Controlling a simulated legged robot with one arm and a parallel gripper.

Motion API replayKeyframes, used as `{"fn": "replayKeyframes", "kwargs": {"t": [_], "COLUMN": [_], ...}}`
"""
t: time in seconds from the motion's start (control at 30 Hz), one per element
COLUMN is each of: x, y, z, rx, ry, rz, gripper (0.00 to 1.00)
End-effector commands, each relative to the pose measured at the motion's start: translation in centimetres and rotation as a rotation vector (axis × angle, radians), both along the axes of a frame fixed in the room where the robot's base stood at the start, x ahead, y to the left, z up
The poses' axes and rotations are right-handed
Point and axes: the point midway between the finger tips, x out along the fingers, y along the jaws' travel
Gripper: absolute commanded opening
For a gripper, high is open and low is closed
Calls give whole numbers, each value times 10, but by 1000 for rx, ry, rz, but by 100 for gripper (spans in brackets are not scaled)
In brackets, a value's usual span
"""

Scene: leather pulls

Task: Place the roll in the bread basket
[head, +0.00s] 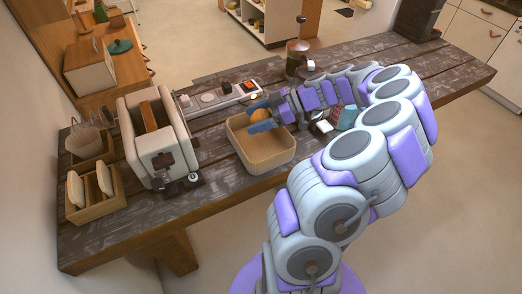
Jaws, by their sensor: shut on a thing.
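The roll (260,115) is a small orange-brown round shape at my gripper's fingers, partly hidden by them. My gripper (259,121) has blue fingers and is shut on the roll. It reaches in from the right and holds the roll over the far part of a tan square basket (265,163). The basket is open at the top and stands on the dark wooden table. Its inside looks empty where I can see it. I cannot tell exactly how high the roll is above the basket floor.
A toaster (158,143) stands left of the basket. A wooden box (94,193) with bread slices is at the table's left end. A long tray (217,98) lies behind the basket. A coffee grinder (298,58) and a patterned box (345,117) stand near my arm.

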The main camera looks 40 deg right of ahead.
Motion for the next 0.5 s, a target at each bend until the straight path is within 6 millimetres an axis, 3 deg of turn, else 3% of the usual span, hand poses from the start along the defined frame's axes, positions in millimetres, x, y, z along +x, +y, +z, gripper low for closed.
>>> {"fn": "replayKeyframes", "kwargs": {"t": [0.3, 0.5], "x": [-3, -3], "y": [-4, -2], "z": [-50, -65], "rx": [5, 1], "ry": [3, 1], "rz": [-6, -5], "gripper": [56, 56]}}
